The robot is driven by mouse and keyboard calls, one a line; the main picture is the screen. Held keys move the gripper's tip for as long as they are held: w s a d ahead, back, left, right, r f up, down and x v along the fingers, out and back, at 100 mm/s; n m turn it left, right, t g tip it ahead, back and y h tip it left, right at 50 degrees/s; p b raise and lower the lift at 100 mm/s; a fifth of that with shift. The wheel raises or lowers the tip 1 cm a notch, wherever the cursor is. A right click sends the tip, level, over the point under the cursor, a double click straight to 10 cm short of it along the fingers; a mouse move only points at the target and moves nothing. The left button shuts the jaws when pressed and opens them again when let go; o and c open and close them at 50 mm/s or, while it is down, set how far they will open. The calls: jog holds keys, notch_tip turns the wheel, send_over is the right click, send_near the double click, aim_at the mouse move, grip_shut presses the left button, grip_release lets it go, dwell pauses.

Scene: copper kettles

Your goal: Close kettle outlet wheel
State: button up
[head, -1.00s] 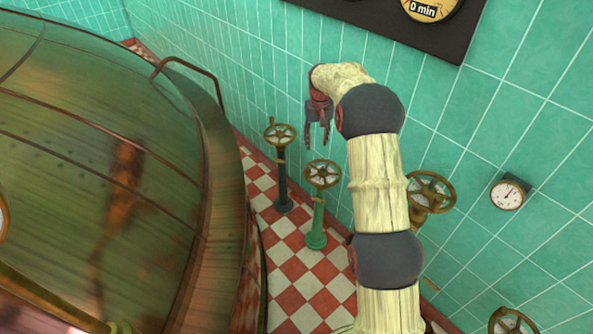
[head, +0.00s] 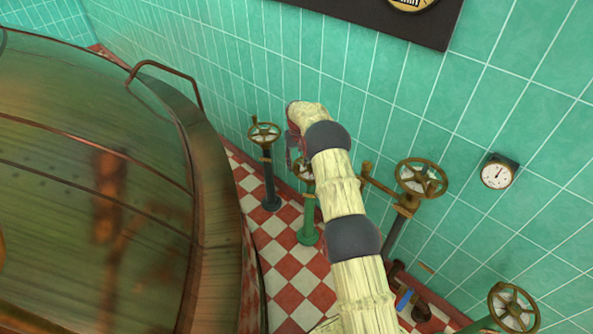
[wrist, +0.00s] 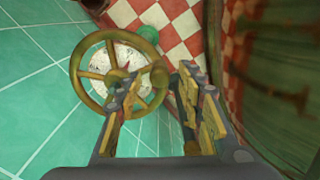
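Several brass handwheels stand near the tiled wall; no label shows which is the kettle outlet wheel. The wheel on the green post (head: 308,235) is mostly hidden behind my arm in the head view. My gripper (head: 294,152) hangs at that wheel, its fingers partly covered. In the wrist view, a brass spoked wheel (wrist: 77,72) with a pale disc behind it fills the left half. My gripper (wrist: 156,78) is open there, and the wheel's right rim appears between its two fingers. I cannot tell whether they touch.
A wheel on a dark post (head: 264,133) stands just left. Another brass wheel (head: 421,178) is to the right, and one more (head: 513,308) at lower right. The large copper kettle (head: 100,180) fills the left side. A round gauge (head: 497,175) is on the wall.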

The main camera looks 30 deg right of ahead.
aim_at(297, 168)
notch_tip(297, 168, down, 4)
jog(key=shift+r+b, duration=0.2)
jog(key=shift+b, duration=0.25)
jog(key=shift+c, duration=1)
jog(key=c, duration=0.7)
grip_shut()
